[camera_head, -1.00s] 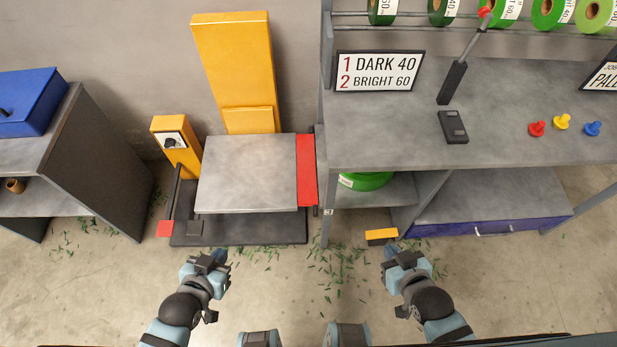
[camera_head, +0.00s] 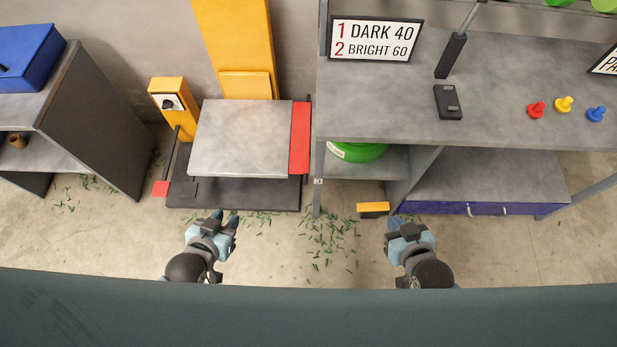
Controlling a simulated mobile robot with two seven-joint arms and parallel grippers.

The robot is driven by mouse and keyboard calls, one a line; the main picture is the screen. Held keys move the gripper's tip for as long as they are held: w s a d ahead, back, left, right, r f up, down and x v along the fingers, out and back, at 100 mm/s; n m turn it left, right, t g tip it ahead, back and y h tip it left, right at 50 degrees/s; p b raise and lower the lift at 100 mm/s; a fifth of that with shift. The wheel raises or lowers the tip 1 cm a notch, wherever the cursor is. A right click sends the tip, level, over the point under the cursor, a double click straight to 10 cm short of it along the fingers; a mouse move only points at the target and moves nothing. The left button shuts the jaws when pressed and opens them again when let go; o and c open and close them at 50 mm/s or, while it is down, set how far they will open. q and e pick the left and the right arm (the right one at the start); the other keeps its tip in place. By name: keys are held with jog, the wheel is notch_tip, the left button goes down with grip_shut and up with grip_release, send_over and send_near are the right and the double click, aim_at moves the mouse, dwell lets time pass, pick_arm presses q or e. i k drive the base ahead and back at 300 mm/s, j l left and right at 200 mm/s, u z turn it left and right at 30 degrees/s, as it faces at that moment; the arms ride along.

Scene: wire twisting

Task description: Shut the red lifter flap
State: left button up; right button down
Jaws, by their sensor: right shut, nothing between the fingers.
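The red flap (camera_head: 300,138) is a narrow panel along the right edge of the lifter's grey platform (camera_head: 240,140). It lies outward, roughly level with the platform, close to the workbench's left post; its exact angle is hard to tell. The lifter has a tall orange mast (camera_head: 235,40) behind and a dark base (camera_head: 245,197) below. My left gripper (camera_head: 225,217) is in front of the base, lower left of the flap, with its fingers apart and nothing visible between them. My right gripper (camera_head: 406,220) is shut and empty, in front of the workbench, right of the flap.
An orange control post (camera_head: 172,108) and a red-ended pedal (camera_head: 161,188) stand left of the platform. The workbench (camera_head: 390,110) is close on the flap's right. An orange-topped block (camera_head: 373,208) sits near my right gripper. Green scraps litter the floor.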

aim_at(299, 156)
jog(key=i+l, duration=0.1)
jog(key=l, duration=0.85)
jog(key=l+u, duration=0.15)
jog(key=l, duration=0.8)
jog(key=i, duration=0.05)
